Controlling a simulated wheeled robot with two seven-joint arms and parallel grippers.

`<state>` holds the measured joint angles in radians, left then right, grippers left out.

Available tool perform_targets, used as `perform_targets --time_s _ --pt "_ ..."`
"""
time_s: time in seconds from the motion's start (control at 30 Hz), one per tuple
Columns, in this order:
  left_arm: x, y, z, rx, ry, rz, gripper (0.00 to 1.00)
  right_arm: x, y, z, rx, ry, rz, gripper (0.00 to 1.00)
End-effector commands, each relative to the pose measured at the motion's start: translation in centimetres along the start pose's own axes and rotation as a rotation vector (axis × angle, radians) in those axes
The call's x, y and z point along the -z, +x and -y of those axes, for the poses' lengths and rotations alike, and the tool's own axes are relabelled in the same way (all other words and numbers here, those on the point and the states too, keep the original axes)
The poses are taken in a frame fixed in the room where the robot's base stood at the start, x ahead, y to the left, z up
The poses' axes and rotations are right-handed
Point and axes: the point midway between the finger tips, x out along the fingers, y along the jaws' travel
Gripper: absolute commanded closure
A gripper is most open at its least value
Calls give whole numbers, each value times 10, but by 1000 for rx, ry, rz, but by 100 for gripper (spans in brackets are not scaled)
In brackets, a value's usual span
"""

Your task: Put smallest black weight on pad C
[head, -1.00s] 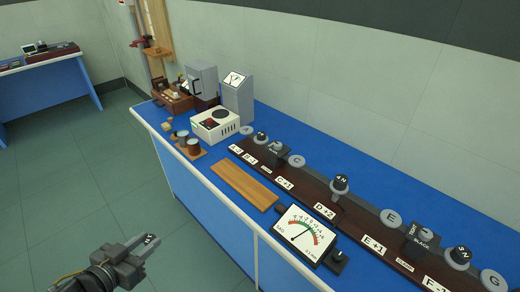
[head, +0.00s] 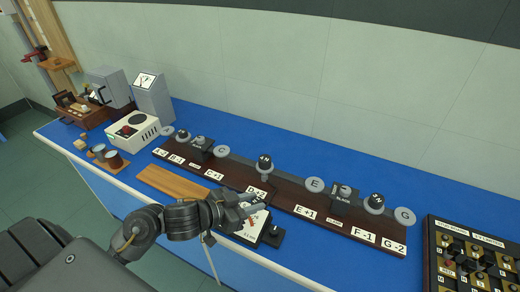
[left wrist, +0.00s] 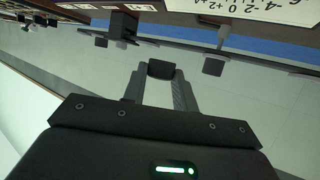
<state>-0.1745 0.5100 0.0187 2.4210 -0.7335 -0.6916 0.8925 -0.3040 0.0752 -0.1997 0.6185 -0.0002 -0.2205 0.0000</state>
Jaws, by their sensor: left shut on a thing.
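My left gripper (head: 252,206) is shut on a small black weight, which shows between the fingertips in the left wrist view (left wrist: 161,70). It hangs over the front of the bench, in front of the D label and over the dial meter (head: 256,226). Pad C (head: 221,152) is a bare grey disc on the dark beam (head: 285,190), behind and left of the gripper. Dark weights stand at B (head: 183,134), D (head: 265,162) and F (head: 374,203). My right gripper is out of view.
Pads E (head: 315,185) and G (head: 404,216) are bare. Dark blocks stand on the beam, one beside E (head: 341,197). A wooden plank (head: 172,182) lies in front of the beam. A board with several knobs (head: 470,262) is at right. Instruments crowd the left end.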

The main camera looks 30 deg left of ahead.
Motion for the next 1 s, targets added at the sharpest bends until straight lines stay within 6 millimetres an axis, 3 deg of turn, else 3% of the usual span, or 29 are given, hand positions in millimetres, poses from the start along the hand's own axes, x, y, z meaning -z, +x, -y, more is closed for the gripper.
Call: perform_targets --time_s 0.17,0.27,0.47,0.6,0.7,0.87,1.0 --pt "3 0 3 4 1 1 96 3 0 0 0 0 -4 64" --pt "16 5 15 19 -2 6 96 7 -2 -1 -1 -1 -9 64" --pt "65 12 73 139 -45 27 96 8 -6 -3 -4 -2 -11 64" --pt "95 6 115 251 -90 19 96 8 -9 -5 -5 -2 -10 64" --pt "108 1 135 306 -118 9 96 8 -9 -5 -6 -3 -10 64" --pt "115 -3 146 339 -138 -1 96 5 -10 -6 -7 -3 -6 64" --pt "109 -1 153 339 -140 2 96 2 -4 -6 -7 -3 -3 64"
